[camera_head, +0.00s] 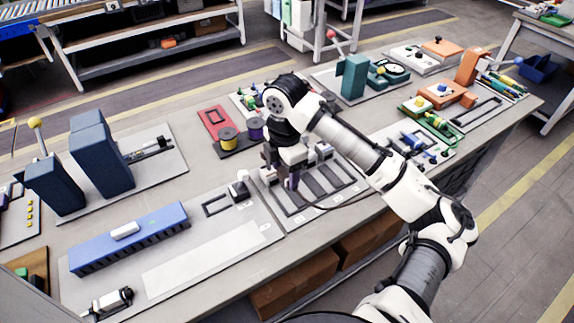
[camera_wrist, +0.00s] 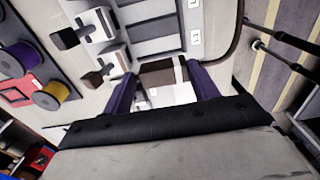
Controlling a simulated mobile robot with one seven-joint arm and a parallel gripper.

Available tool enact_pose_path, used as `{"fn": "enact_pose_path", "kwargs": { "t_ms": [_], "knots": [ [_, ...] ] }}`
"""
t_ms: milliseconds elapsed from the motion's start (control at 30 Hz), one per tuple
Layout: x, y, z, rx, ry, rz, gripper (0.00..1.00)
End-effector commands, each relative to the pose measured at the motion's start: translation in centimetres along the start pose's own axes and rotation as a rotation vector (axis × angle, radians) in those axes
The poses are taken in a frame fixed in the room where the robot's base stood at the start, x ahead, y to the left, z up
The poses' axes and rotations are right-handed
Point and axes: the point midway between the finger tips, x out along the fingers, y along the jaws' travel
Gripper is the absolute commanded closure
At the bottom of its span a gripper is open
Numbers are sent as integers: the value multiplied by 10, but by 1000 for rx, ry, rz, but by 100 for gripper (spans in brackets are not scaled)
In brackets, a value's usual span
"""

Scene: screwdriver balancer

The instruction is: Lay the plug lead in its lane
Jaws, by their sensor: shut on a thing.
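My gripper (camera_head: 291,182) points down over the near left part of a light board with dark grey lanes (camera_head: 325,176). In the wrist view its two purple fingers (camera_wrist: 162,92) are closed on a small brownish block, which looks like the plug (camera_wrist: 157,77). A dark lead (camera_wrist: 239,30) leaves the right side of the gripper and curves up past the board's edge. In the head view the lead (camera_head: 345,203) runs right from below the gripper toward the table's front edge. The lanes (camera_wrist: 152,27) lie ahead of the fingers. The plug is mostly hidden in the head view.
Small dark-and-white blocks (camera_wrist: 72,37) stand beside the lanes. Yellow (camera_head: 228,137) and purple spools and a red frame (camera_head: 215,121) sit behind the gripper. A blue ribbed block (camera_head: 130,237) lies on the left board. A bare pale strip (camera_head: 205,255) is near the front.

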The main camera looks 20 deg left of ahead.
Motion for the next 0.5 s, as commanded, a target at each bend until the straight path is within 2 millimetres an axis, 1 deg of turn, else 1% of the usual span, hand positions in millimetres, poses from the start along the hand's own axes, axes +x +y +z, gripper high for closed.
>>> {"fn": "enact_pose_path", "kwargs": {
  "t_ms": [167,267,500],
  "knots": [
    [12,0,0,0,0,0,61],
    [22,0,0,0,-1,-1,61],
    [54,0,0,0,-1,0,61]
  ]
}}
